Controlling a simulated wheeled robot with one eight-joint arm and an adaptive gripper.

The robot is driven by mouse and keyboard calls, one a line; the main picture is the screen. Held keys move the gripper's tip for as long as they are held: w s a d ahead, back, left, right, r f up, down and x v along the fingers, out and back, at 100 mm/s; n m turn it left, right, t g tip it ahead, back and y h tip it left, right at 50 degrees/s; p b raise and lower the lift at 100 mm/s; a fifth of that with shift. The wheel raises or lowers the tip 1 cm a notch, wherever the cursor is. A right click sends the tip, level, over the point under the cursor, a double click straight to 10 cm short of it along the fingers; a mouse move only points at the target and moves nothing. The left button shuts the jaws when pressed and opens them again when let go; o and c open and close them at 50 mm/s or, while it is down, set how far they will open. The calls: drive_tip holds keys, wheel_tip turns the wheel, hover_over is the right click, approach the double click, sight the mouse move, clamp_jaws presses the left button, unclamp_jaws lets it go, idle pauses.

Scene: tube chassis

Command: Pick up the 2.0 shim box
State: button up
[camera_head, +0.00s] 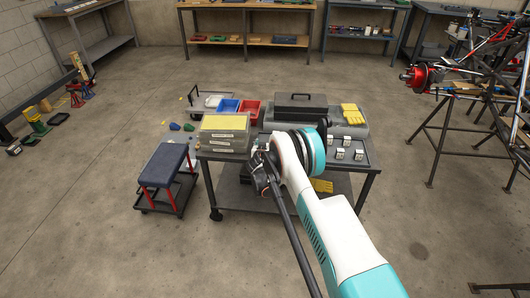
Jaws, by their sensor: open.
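Several small white boxes with dark marks (341,154) stand apart on the right part of the cart top (371,160). Their labels are too small to read, so I cannot tell which one is the 2.0 shim box. My gripper (262,168) is dark and hangs at the cart's front edge, left of these boxes and near the stacked cases. It is open, and I see nothing held in it. My white and teal arm hides part of the cart's middle and front.
Grey cases with a yellow top (225,123) sit on the cart's left. A dark toolbox (300,106), red bin (248,110), blue bin (228,106) and yellow gloves (353,113) are behind. A padded stool (164,165) stands left; a tube chassis (490,85) stands right. Floor in front is clear.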

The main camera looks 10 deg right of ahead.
drive_tip(key=shift+w+d+f, duration=0.15)
drive_tip(key=shift+w, duration=0.35)
drive_tip(key=c, duration=1.2)
